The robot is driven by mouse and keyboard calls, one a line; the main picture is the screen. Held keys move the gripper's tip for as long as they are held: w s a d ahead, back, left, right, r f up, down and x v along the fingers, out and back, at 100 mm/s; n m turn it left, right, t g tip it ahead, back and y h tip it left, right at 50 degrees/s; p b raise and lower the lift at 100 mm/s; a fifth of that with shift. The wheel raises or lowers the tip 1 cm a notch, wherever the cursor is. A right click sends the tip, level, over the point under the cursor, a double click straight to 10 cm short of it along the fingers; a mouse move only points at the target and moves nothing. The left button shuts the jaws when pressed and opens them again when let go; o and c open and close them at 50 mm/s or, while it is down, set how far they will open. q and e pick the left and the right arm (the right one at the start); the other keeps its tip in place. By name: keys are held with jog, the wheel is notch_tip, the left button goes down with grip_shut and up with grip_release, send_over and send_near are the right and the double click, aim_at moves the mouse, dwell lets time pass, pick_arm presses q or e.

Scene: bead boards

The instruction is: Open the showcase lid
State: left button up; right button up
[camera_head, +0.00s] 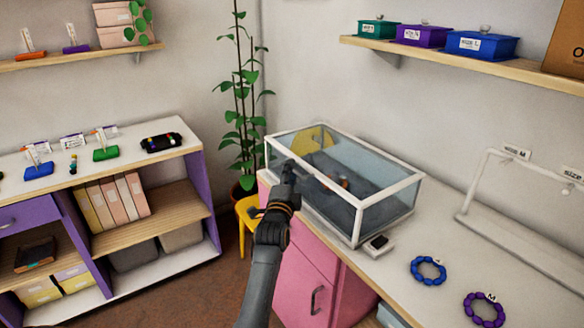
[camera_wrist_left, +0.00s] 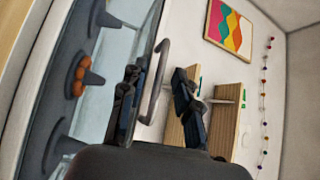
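The showcase (camera_head: 388,203) is a glass box with a white frame on the right-hand counter. Its glass lid (camera_head: 345,157) lies level on top and looks closed. My left gripper (camera_head: 288,172) is at the showcase's left front edge, beside the lid's rim. In the left wrist view its two dark fingers (camera_wrist_left: 158,92) are apart. A curved grey handle (camera_wrist_left: 155,80) shows between them, closer to the left finger; I cannot tell whether they touch it. The handle is hidden behind my gripper in the head view. My right gripper is not in view.
Dark display stands with an orange bracelet (camera_wrist_left: 80,76) show through the glass. A small device (camera_head: 379,243), a blue bracelet (camera_head: 428,270) and a purple bracelet (camera_head: 485,309) lie right of the showcase. A white rack (camera_head: 520,215) stands further right. A shelf (camera_head: 460,62) overhangs the back.

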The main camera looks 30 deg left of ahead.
pick_arm(q)
jog(key=shift+x, duration=1.15)
grip_shut()
